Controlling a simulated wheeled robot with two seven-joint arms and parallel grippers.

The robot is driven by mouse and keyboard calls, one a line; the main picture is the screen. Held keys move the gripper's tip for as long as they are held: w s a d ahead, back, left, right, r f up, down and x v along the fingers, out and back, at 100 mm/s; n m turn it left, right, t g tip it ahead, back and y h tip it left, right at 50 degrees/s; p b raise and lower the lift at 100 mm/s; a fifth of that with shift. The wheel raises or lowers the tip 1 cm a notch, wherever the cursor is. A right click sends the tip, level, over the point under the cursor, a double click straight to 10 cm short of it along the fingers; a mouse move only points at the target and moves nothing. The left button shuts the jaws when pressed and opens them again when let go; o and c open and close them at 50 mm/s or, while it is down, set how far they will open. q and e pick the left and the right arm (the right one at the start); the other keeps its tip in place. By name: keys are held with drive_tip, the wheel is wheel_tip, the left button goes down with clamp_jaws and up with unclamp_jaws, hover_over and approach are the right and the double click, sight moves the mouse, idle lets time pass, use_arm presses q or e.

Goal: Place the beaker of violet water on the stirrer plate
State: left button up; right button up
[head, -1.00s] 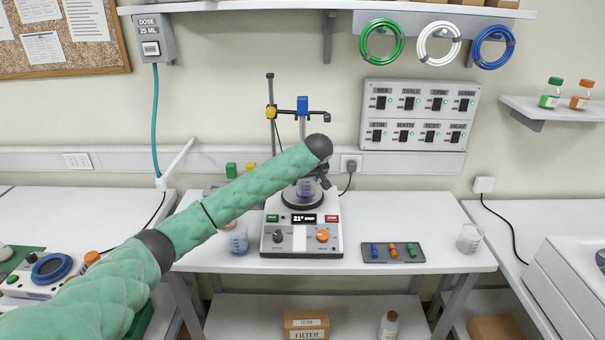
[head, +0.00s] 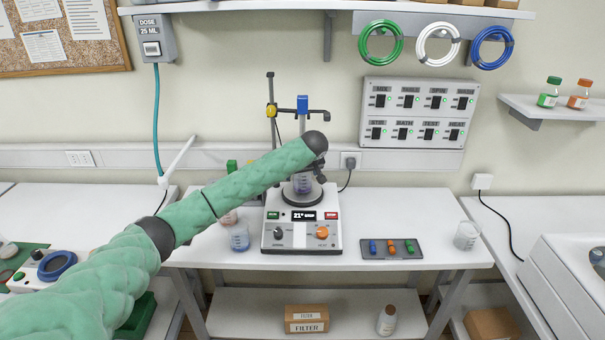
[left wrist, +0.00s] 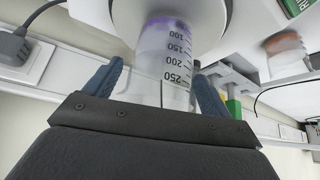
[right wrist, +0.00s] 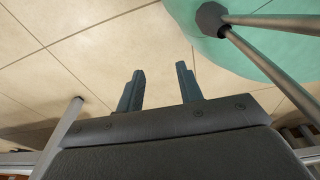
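The beaker of violet water (head: 303,184) is upright at the round plate (head: 302,199) of the stirrer (head: 301,232), in front of the stand's rod. I cannot tell whether its base touches the plate. In the left wrist view the beaker (left wrist: 163,50) lies between the two blue fingers of my left gripper (left wrist: 158,66), which appear closed on its sides. In the head view my arm partly hides this gripper. My right gripper (right wrist: 160,68) is open and empty, low over the floor.
A beaker of blue liquid (head: 239,238) and a reddish one (head: 229,217) stand left of the stirrer. A tray of coloured pieces (head: 392,249) and a clear beaker (head: 466,235) stand right of it. A clamp stand (head: 271,120) rises behind.

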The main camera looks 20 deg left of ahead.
drive_tip(key=shift+s, duration=0.1)
use_arm(q)
drive_tip(key=shift+d+r, duration=0.1)
drive_tip(key=shift+s+d+r+b, duration=0.1)
drive_tip(key=shift+s+r+b, duration=0.1)
drive_tip(key=shift+r+b, duration=0.15)
drive_tip(key=b+v, duration=0.2)
drive_tip(key=v, duration=0.2)
drive_tip(key=shift+s+d+r, duration=0.1)
drive_tip(key=shift+r, duration=0.05)
drive_tip(key=b+v, duration=0.1)
drive_tip(key=v, duration=0.5)
drive_tip(key=shift+r+b, duration=0.35)
drive_tip(key=shift+b, duration=0.05)
use_arm(e)
drive_tip(key=w+a+r, duration=0.2)
drive_tip(key=w+r, duration=0.2)
drive_tip(key=w, duration=0.4)
drive_tip(key=shift+w+a, duration=0.2)
drive_tip(key=shift+a, duration=0.2)
use_arm(q)
drive_tip(key=shift+s, duration=0.1)
